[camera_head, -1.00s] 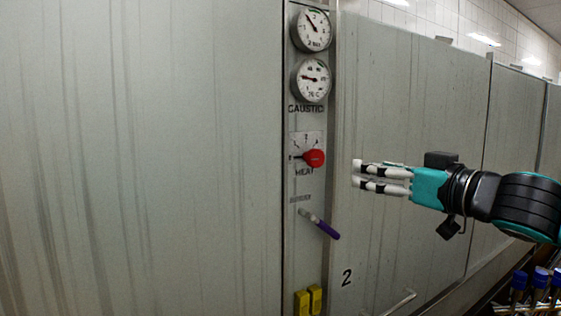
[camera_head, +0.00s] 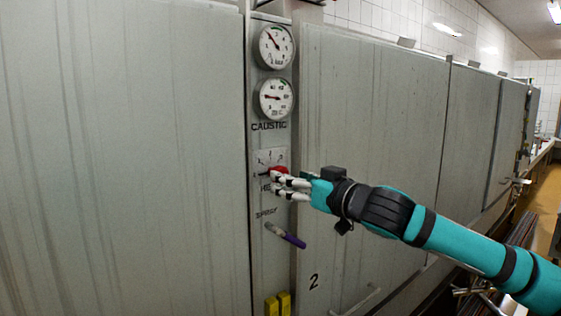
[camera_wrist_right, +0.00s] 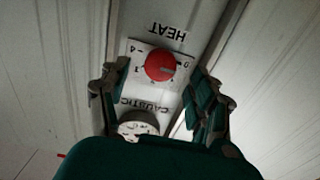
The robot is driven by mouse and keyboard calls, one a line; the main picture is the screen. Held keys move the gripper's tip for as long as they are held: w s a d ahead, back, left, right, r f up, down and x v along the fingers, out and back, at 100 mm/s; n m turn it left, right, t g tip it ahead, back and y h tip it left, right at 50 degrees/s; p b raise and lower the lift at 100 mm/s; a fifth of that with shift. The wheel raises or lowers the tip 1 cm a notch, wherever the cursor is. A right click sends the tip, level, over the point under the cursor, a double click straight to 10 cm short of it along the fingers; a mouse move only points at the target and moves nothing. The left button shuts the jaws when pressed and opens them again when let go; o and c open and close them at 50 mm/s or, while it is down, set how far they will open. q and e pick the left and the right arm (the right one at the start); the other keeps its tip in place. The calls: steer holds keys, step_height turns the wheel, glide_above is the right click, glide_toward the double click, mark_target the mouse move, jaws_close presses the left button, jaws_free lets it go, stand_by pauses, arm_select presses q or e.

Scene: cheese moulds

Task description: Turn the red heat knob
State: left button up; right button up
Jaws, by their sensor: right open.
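The red heat knob (camera_head: 279,171) is on a white dial plate (camera_head: 265,160) on a narrow grey panel strip. My right gripper (camera_head: 274,184) is at the knob, and its fingers partly cover the knob and the HEAT label in the head view. In the right wrist view the knob (camera_wrist_right: 160,65) lies between and ahead of the two spread fingers (camera_wrist_right: 158,88), which appear apart from it. The dial's numbers and HEAT label appear upside down there. Whether a finger touches the knob is unclear. My left gripper is out of view.
Two round gauges (camera_head: 274,47) and (camera_head: 273,98) sit above the knob. A purple-handled lever (camera_head: 286,236) sticks out below it. Yellow switches (camera_head: 278,303) are at the bottom of the strip. Large grey doors (camera_head: 150,160) flank the strip on both sides.

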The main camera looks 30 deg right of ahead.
mark_target(282, 169)
steer(key=w, duration=0.2)
steer(key=w+p, duration=0.1)
steer(key=w, duration=0.1)
steer(key=shift+a+r+p, duration=0.15)
steer(key=shift+a+p, duration=0.05)
steer(key=shift+p, duration=0.1)
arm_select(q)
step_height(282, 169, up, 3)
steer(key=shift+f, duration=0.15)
arm_select(e)
steer(key=shift+w, duration=0.4)
steer(key=shift+f, duration=0.2)
steer(key=c, duration=1.2)
